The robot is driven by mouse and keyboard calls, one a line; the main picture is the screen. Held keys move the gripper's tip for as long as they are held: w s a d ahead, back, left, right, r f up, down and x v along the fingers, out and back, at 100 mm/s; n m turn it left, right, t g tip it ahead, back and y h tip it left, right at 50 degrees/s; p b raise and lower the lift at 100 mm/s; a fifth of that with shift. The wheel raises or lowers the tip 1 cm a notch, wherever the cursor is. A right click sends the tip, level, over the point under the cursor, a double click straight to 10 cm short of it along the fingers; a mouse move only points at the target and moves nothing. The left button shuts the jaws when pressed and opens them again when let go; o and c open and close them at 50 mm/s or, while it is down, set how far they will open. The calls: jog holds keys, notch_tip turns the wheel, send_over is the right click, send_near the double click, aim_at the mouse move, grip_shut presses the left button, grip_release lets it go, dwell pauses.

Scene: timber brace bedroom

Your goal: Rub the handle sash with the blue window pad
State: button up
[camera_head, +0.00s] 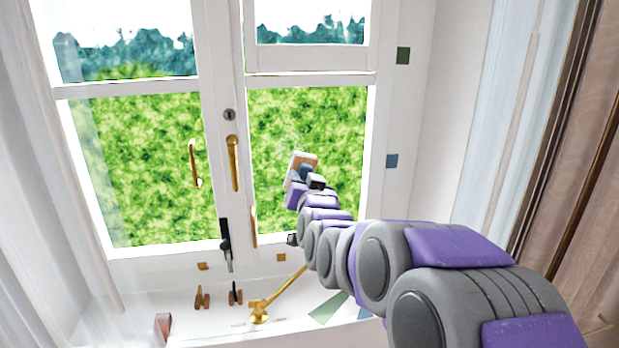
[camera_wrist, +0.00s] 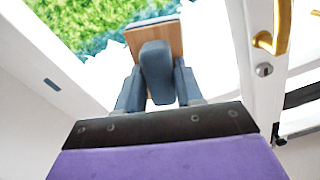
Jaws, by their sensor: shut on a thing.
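The window pad is a wooden board (camera_head: 304,159) with a pale face and a blue-grey grip; it also shows in the wrist view (camera_wrist: 158,38). My gripper (camera_head: 307,175) is shut on the grip, its fingers on either side of it in the wrist view (camera_wrist: 156,84). The pad is tilted in front of the right lower pane (camera_head: 330,130); I cannot tell whether it touches the glass. A brass handle (camera_head: 234,163) stands upright on the white middle stile, below a keyhole (camera_head: 229,114). The handle also shows in the wrist view (camera_wrist: 282,30).
Another brass handle (camera_head: 194,164) shows at the left pane. The sill holds a brass stay (camera_head: 260,312), small wooden pieces (camera_head: 202,297) and a reddish block (camera_head: 162,327). A black lever (camera_head: 225,243) hangs at the lower rail. Curtains flank the window.

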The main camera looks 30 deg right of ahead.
jog(key=r+p+x, duration=0.1)
jog(key=x, duration=0.6)
jog(key=shift+r, duration=0.35)
jog(key=shift+x, duration=0.9)
dwell(0.6)
jog(key=shift+d, duration=0.1)
jog(key=d+b, duration=0.1)
jog(key=d, duration=0.1)
jog(key=s+d+b, duration=0.1)
jog(key=shift+d, duration=0.4)
jog(key=a+p, duration=0.1)
jog(key=a, duration=0.1)
jog(key=w+a+p, duration=0.1)
jog(key=a, duration=0.1)
jog(key=shift+r, duration=0.1)
dwell(0.3)
